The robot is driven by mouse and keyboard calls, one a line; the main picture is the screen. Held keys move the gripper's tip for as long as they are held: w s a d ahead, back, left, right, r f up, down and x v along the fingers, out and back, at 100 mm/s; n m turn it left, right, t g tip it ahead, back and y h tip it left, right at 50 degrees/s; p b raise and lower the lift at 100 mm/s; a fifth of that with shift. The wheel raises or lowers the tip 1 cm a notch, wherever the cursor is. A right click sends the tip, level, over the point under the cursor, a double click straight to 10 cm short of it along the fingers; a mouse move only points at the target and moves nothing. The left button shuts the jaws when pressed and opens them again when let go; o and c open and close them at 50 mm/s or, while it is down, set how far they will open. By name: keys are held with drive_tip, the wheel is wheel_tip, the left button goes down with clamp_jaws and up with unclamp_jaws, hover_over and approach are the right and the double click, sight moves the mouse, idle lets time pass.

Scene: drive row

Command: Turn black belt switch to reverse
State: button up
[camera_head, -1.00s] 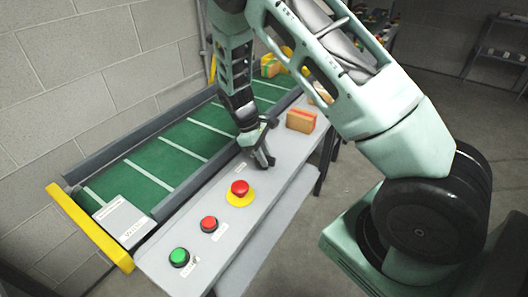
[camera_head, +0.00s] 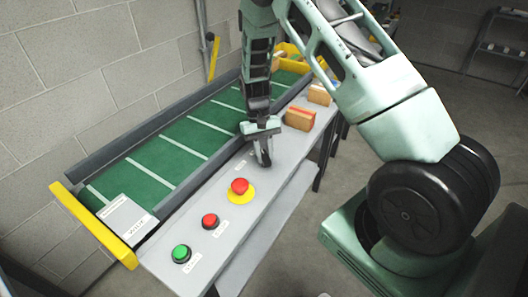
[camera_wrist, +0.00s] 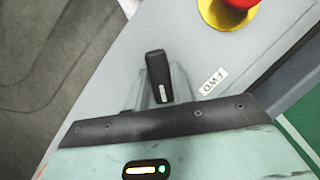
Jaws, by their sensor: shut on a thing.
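The black belt switch (camera_wrist: 157,76) is a dark lever-like knob on the grey control panel (camera_head: 213,200). In the wrist view a small white mark shows on the knob, and a label "FWD" (camera_wrist: 212,81) lies to its right.
On the panel stand a red mushroom button on a yellow base (camera_head: 240,188), a red button (camera_head: 210,221) and a green button (camera_head: 181,253). The green belt (camera_head: 190,140) runs alongside. Cardboard boxes (camera_head: 300,118) sit beyond my gripper.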

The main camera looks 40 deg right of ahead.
drive_tip(key=shift+w+m, duration=0.1)
drive_tip(key=shift+m, duration=0.6)
drive_tip(key=shift+y, duration=0.3)
drive_tip(key=o, duration=1)
drive_tip(key=v, duration=0.5)
drive_tip(key=b+v, duration=0.1)
drive_tip(key=v, duration=1.1)
drive_tip(key=shift+s+r+b, duration=0.2)
drive_tip(key=shift+r+b, duration=0.15)
drive_tip(key=shift+b, duration=0.05)
